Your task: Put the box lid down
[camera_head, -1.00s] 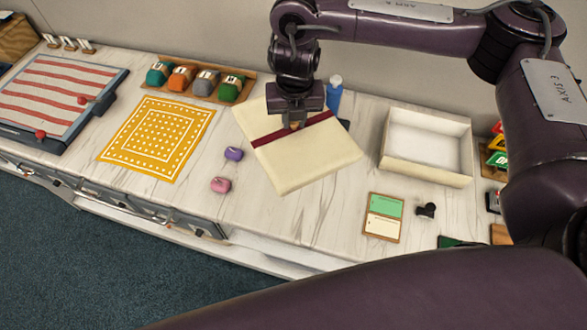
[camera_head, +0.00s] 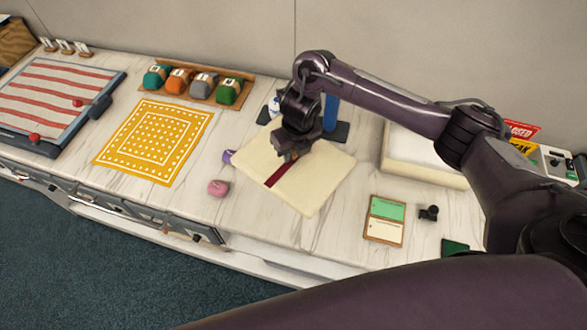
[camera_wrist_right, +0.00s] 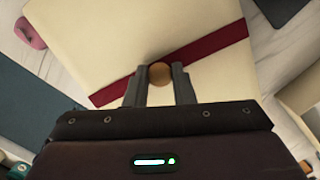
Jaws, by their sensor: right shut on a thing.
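The box lid (camera_head: 318,182) is a cream square panel with a dark red band. It lies roughly flat over the middle of the counter; I cannot tell whether it touches the counter. My right gripper (camera_head: 290,156) is above the lid, shut on its round wooden knob (camera_wrist_right: 160,73), which shows between the fingers in the right wrist view. The lid's red band (camera_wrist_right: 215,46) runs past the knob there. The open cream box (camera_head: 425,155) stands to the right, partly hidden behind my right arm. My left gripper is not in view.
A pink spool-like item (camera_head: 218,188) lies left of the lid, and a purple one (camera_head: 228,156) is close to its left corner. A yellow patterned cloth (camera_head: 153,140) lies further left. A green and cream card (camera_head: 385,220) lies to the right. A blue bottle (camera_head: 331,112) stands behind.

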